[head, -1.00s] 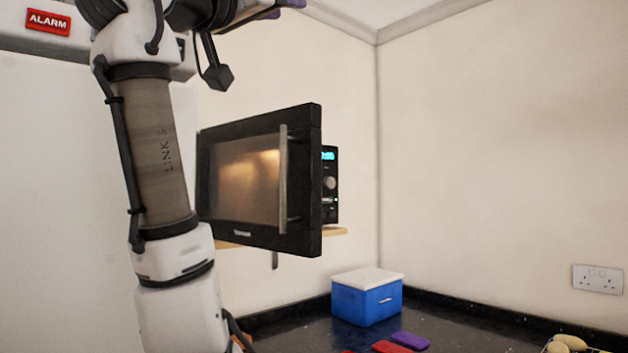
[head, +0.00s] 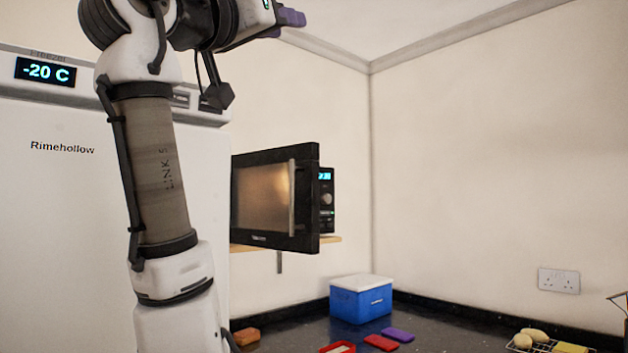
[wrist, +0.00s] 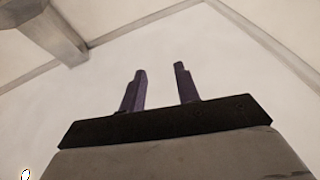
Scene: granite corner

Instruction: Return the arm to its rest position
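My arm rises on the left of the head view, in front of a white freezer, and bends over to the right at the top. My gripper (head: 291,17) is up near the top edge, with purple fingers pointing right. In the wrist view the two purple fingers (wrist: 159,88) stand apart with nothing between them, against bare wall and ceiling. My gripper is open and empty, well above the counter. Part of the upper arm is cut off by the top of the head view.
A black microwave (head: 262,197) sits on a wooden shelf (head: 330,239), its door standing out. A blue box with a white lid (head: 361,301) stands on the dark counter (head: 440,328). Red and purple blocks (head: 397,334) lie near it. The freezer (head: 60,220) is left. A wire rack (head: 545,345) holds food.

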